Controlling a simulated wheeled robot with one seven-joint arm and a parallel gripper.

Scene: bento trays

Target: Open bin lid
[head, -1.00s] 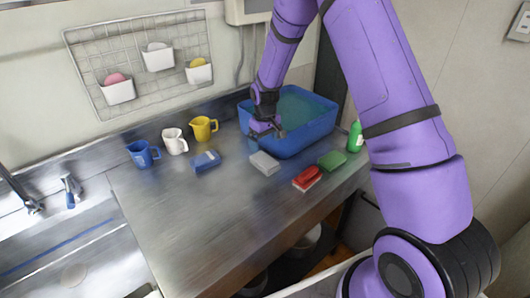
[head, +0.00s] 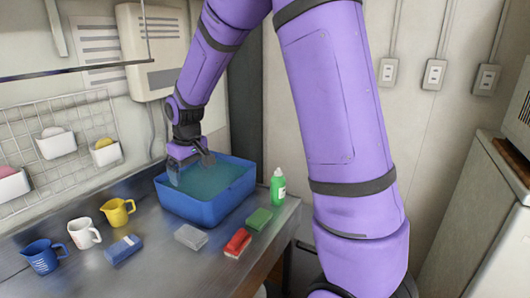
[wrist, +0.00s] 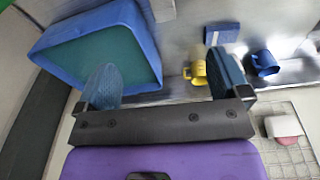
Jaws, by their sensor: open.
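No bin with a lid can be made out in either view. My gripper (head: 190,160) is open and empty, above the back left edge of a blue tub (head: 195,210) with a teal inside. In the wrist view my two blue-grey fingers stand wide apart with nothing between them, and my gripper (wrist: 165,85) has the tub (wrist: 140,30) at upper left, partly behind the left finger.
A pale cabinet (head: 475,215) stands at right.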

